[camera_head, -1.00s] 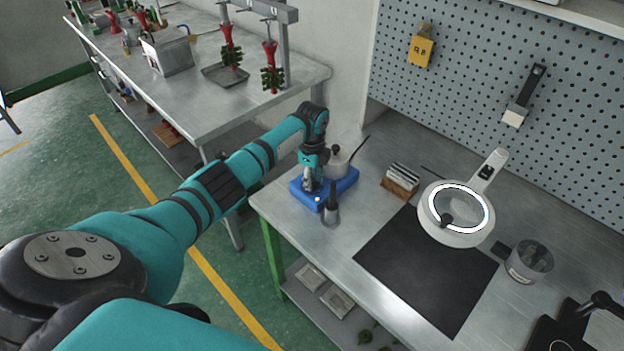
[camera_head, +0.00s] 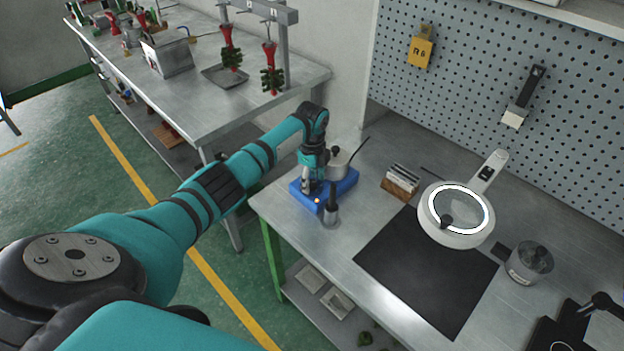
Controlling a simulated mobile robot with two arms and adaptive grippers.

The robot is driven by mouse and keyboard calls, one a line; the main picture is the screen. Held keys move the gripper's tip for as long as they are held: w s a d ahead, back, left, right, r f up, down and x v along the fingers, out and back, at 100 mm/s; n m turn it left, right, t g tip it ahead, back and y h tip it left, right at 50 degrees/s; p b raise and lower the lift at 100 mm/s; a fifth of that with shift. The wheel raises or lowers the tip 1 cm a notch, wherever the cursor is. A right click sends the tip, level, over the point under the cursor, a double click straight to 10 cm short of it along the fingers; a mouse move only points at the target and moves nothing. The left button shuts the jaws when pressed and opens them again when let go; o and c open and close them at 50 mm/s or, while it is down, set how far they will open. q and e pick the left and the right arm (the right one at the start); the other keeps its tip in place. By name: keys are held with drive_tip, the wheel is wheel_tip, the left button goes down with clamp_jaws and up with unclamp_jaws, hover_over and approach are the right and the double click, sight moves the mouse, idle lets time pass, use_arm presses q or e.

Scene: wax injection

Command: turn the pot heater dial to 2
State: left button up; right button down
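The pot heater (camera_head: 342,189) is a blue box at the left end of the metal workbench. A small grey metal pot (camera_head: 338,166) with a dark handle sits on it. My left gripper (camera_head: 307,188) points down at the front left of the blue heater, close to its front face. A small orange light (camera_head: 317,201) shows on that face. The dial and its setting are hidden or too small to read. Whether the gripper's fingers are open or shut cannot be made out. My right gripper is not in view.
A wooden rack (camera_head: 399,184), black mat (camera_head: 428,270), ring-lamp magnifier (camera_head: 446,234) and clear jar (camera_head: 529,263) are further right. Another metal table (camera_head: 190,95) stands behind at left.

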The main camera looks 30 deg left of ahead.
sight(312, 182)
use_arm(q)
wheel_tip(312, 182, up, 12)
idle(0.6)
drive_tip(key=shift+f, duration=0.1)
idle(0.4)
